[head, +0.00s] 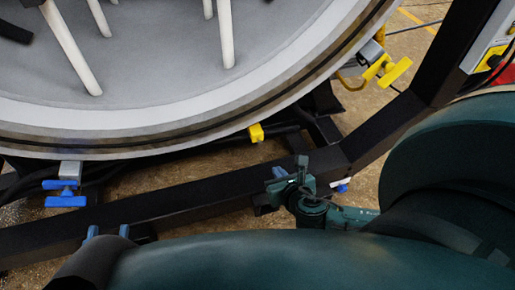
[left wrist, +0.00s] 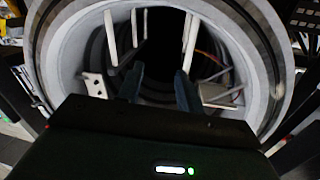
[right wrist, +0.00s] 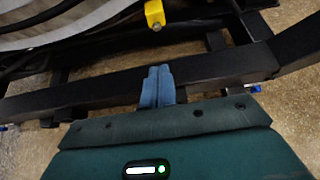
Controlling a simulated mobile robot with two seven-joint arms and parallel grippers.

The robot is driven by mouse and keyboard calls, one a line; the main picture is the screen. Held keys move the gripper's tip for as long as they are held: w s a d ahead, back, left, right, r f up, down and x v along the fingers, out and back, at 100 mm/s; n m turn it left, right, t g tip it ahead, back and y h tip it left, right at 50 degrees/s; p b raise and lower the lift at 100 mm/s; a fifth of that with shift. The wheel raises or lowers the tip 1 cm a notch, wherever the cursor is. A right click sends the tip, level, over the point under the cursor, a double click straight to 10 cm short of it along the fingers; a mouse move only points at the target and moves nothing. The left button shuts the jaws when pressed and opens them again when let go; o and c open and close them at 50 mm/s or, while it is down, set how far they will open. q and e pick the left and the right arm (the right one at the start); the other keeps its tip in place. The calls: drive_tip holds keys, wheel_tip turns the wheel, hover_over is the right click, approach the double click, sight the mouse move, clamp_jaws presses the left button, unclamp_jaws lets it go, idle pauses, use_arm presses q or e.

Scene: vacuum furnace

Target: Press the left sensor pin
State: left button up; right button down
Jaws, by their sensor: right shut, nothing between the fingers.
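I cannot make out for certain which part is the left sensor pin. A yellow block (head: 256,132) sits under the rim of the round furnace flange (head: 150,140); it also shows in the right wrist view (right wrist: 154,14). My right gripper (head: 279,172) is shut and empty over the black frame beam, below and to the right of the yellow block and apart from it. Its blue fingers lie together in the right wrist view (right wrist: 158,68). My left gripper (head: 108,230) is open and empty, its fingers apart, facing the open furnace chamber in the left wrist view (left wrist: 159,78).
A blue clamp (head: 66,194) hangs at the flange's lower left. A yellow clamp (head: 387,70) is at its right. The black frame beam (head: 200,193) crosses below the flange. White rods (head: 226,35) stand inside the chamber. Brown floor shows between the parts.

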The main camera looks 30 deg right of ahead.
drive_tip(key=b, duration=0.4)
approach(260, 143)
wheel_tip(260, 143, down, 4)
use_arm(q)
drive_tip(key=shift+d+m+t+h+b, duration=0.3)
drive_tip(key=shift+d+t+h+b, duration=0.5)
drive_tip(key=shift+h, duration=0.4)
use_arm(e)
drive_tip(key=w, duration=0.1)
drive_tip(key=w+d, duration=0.1)
drive_tip(key=w, duration=0.3)
drive_tip(key=shift+w+d+f, duration=0.1)
drive_tip(key=shift+d, duration=0.2)
